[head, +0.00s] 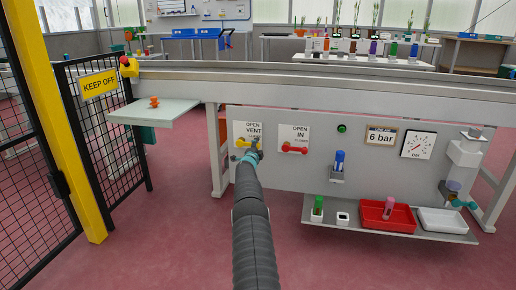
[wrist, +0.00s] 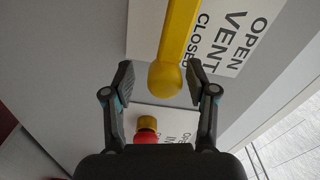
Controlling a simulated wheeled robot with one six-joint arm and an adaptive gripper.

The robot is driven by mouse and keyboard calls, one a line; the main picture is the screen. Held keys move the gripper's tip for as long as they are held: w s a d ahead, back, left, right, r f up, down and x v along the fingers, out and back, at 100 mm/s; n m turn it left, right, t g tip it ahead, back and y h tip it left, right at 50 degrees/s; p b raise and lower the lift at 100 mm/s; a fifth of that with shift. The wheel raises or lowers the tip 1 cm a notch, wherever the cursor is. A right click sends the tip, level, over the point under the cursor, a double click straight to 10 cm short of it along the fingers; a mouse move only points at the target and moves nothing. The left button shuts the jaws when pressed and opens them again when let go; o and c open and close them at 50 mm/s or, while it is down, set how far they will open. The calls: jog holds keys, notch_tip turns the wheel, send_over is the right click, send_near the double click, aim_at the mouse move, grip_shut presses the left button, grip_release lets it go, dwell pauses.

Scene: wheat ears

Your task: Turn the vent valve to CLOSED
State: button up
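The vent valve's yellow lever (wrist: 182,40) has a rounded end and shows large in the wrist view. It crosses in front of the white label (wrist: 230,35) reading OPEN, VENT and CLOSED. My gripper (wrist: 160,80) is open, with one finger on each side of the lever's rounded end. Gaps show between the fingers and the lever. In the head view, my gripper (head: 251,156) is at the panel, just below the VENT label (head: 250,129). It hides most of the lever there; a small yellow part (head: 240,143) shows. I cannot tell the lever's exact setting.
The red IN valve lever (head: 294,149) is close on the right; a red knob (wrist: 146,137) shows below my fingers in the wrist view. A pressure gauge (head: 417,145), a shelf with a red tray (head: 375,224) and a white tray (head: 443,228) are further right. A fence (head: 105,130) stands left.

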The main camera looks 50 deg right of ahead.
jog(key=shift+w+a, duration=0.25)
jog(key=shift+s, duration=0.1)
jog(key=v, duration=1.2)
jog(key=shift+n, duration=0.3)
dwell(0.6)
